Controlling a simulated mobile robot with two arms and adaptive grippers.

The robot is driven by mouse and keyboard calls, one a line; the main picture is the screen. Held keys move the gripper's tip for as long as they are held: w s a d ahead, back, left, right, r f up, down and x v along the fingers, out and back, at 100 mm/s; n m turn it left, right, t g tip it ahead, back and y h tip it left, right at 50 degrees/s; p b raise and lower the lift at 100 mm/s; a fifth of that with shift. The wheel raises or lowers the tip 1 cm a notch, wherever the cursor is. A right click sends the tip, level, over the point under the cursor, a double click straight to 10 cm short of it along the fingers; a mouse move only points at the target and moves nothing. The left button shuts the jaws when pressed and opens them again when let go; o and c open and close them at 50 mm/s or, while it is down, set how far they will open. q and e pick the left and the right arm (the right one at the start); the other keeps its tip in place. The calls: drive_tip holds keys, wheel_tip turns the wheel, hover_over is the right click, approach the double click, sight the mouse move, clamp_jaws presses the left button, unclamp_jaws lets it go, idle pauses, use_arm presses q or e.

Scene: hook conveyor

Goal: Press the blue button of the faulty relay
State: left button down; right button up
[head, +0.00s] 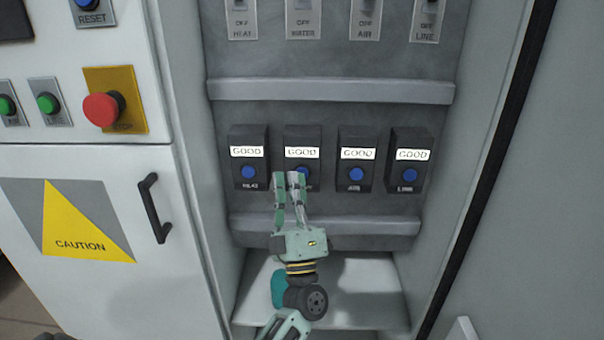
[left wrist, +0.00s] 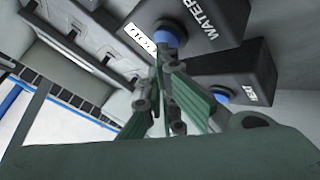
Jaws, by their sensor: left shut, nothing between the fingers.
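Four dark relay boxes stand in a row, each with a white GOOD label and a blue button: the HEAT relay (head: 249,158), the second relay (head: 303,141), the AIR relay (head: 356,159) and the LINE relay (head: 408,160). The second is marked WATER in the left wrist view (left wrist: 212,22). My left gripper (head: 290,177) is shut and empty, in front of the WATER relay, and partly hides its lower left. Its fingertips (left wrist: 163,58) are close by the WATER relay's blue button (left wrist: 170,33); I cannot tell whether they touch. My right gripper is not in view.
A row of switches (head: 303,20) sits above a grey rail (head: 330,91). A lower rail (head: 330,225) and a pale shelf (head: 365,285) lie below. At left are a red stop button (head: 101,109) and a cabinet door with a black handle (head: 154,208).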

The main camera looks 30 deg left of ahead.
use_arm(q)
drive_tip(key=shift+s+d, duration=0.3)
drive_tip(key=shift+s, duration=0.2)
drive_tip(key=shift+s+d+p, duration=0.25)
drive_tip(key=shift+s+d, duration=0.2)
drive_tip(key=shift+s, duration=0.25)
drive_tip(key=shift+s+d+p, duration=0.25)
drive_tip(key=shift+s+d, duration=0.15)
drive_tip(key=shift+s, duration=0.35)
drive_tip(key=shift+s+d+p, duration=0.25)
drive_tip(key=shift+s+d, duration=0.2)
drive_tip(key=shift+s, duration=0.25)
